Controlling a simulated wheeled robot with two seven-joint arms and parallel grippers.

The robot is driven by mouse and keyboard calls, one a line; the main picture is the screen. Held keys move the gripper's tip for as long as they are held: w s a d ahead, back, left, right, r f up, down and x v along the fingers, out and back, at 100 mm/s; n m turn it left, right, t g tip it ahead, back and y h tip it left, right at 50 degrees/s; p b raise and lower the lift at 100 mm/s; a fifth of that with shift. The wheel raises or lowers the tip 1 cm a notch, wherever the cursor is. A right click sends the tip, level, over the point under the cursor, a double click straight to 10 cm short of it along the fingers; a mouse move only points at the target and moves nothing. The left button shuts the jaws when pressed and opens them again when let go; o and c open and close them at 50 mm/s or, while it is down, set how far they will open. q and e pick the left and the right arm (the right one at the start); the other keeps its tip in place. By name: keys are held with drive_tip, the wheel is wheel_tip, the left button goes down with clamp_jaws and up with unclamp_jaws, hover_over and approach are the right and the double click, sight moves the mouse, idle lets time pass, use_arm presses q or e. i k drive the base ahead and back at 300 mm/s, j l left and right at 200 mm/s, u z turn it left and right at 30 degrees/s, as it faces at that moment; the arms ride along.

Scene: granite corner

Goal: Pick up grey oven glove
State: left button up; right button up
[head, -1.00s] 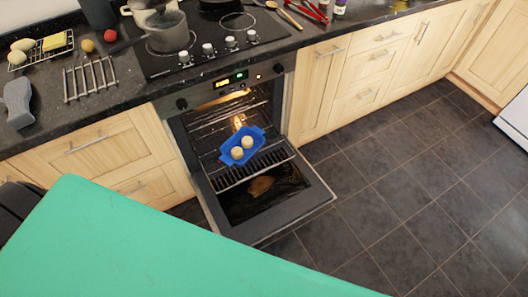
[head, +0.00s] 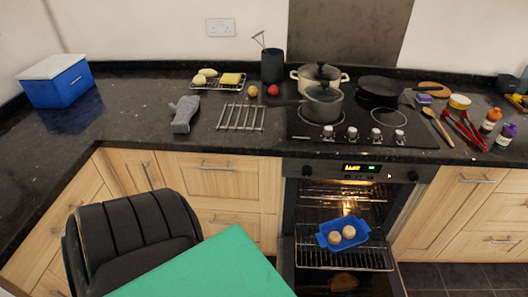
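The grey oven glove (head: 184,114) lies on the dark granite counter, left of a metal trivet rack (head: 242,117) and near the counter's front edge. Nothing touches it from above. Neither of my grippers shows in the head view, so I cannot see where they are relative to the glove.
The oven door is open, with a blue dish (head: 343,234) holding two round pale items on its rack. A black chair (head: 130,240) and a green surface (head: 215,270) stand before the counter. A blue box (head: 57,82) is at the left. Pots (head: 322,100) stand on the hob.

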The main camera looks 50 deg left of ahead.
sight(187, 107)
drive_tip(key=u, duration=2.3)
drive_tip(key=i+j+z, duration=0.15)
drive_tip(key=z, duration=0.2)
drive_tip(key=j+z, duration=0.1)
drive_tip(key=z, duration=0.3)
drive_tip(key=i+j+z, duration=0.1)
drive_tip(key=z, duration=0.3)
drive_tip(key=j+z, duration=0.1)
drive_tip(key=z, duration=0.25)
drive_tip(key=j+z, duration=0.1)
drive_tip(key=z, duration=0.3)
drive_tip(key=j+z, duration=0.6)
drive_tip(key=j, duration=0.7)
drive_tip(key=i+u, duration=0.05)
